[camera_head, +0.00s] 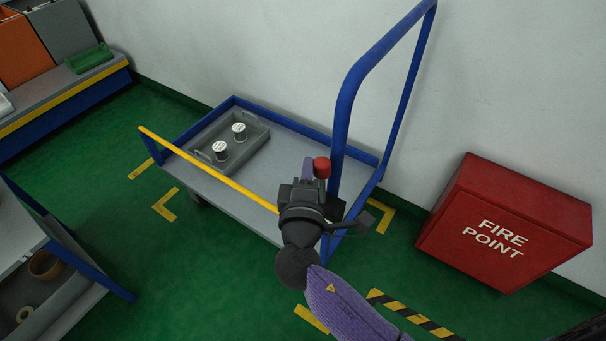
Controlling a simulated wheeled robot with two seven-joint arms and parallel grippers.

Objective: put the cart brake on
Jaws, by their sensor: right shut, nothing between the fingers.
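The cart (286,137) has a grey bed, blue frame, a tall blue push handle at its right end and a yellow front rail. A red knob (321,167), which looks like the end of the brake lever, shows near the foot of the push handle. The rest of the lever is hidden behind my right gripper (308,171). That gripper is shut and empty, pointing away from me over the cart's right end, with its tips just left of the knob. I cannot tell whether they touch it. My left gripper is not in view.
A grey tray (262,137) with two silver-topped items sits on the cart bed. A red fire point box (508,222) stands to the right against the wall. A shelf unit (48,268) with tape rolls is at lower left. Green floor is open between.

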